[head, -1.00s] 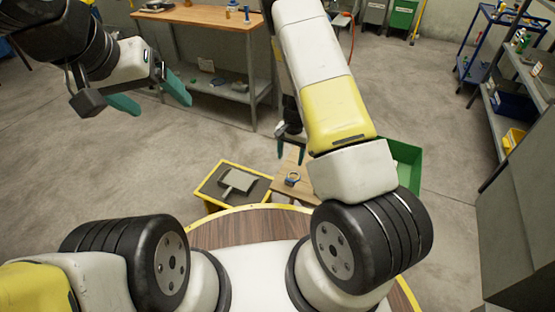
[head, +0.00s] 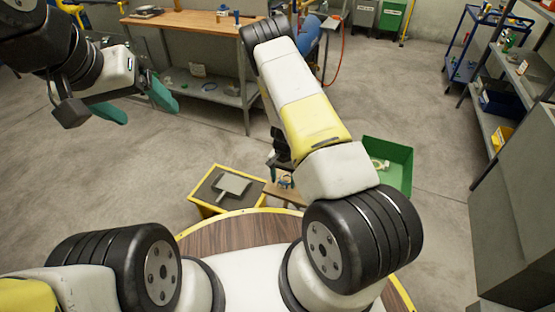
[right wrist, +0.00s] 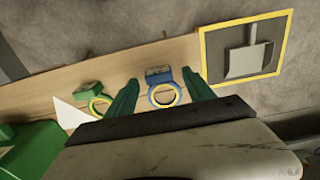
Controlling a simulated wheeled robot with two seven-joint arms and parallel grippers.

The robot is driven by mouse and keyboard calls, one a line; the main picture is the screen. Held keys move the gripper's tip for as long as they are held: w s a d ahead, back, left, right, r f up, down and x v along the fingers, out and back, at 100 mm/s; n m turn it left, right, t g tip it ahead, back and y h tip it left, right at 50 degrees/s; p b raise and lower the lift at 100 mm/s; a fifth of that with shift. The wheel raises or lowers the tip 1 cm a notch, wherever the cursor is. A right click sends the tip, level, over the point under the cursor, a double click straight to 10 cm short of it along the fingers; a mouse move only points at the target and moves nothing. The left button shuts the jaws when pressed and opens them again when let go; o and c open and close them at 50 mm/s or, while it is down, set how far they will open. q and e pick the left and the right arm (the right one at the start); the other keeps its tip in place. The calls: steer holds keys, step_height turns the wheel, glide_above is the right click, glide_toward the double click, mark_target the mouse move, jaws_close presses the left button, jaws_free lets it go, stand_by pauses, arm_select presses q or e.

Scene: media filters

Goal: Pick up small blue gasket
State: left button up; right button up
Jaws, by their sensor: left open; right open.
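The small blue gasket (right wrist: 154,101) is a blue ring with a yellowish inner edge, lying on a wooden board with a small blue block (right wrist: 158,74) at its far side. In the head view it is small and partly hidden near my right gripper (head: 277,172). In the right wrist view my right gripper (right wrist: 160,77) is open, with one teal finger on each side of the ring and block. I cannot tell its height above the board. My left gripper (head: 138,100) is open and empty, held high at the upper left.
A yellow-edged tray (head: 192,197) holds a grey flat piece (head: 232,186). A green bin (head: 402,158) stands right of my right arm. A workbench (head: 190,20) is behind.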

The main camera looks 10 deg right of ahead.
steer(key=shift+c, duration=0.2)
jaws_close()
steer(key=shift+r, duration=0.1)
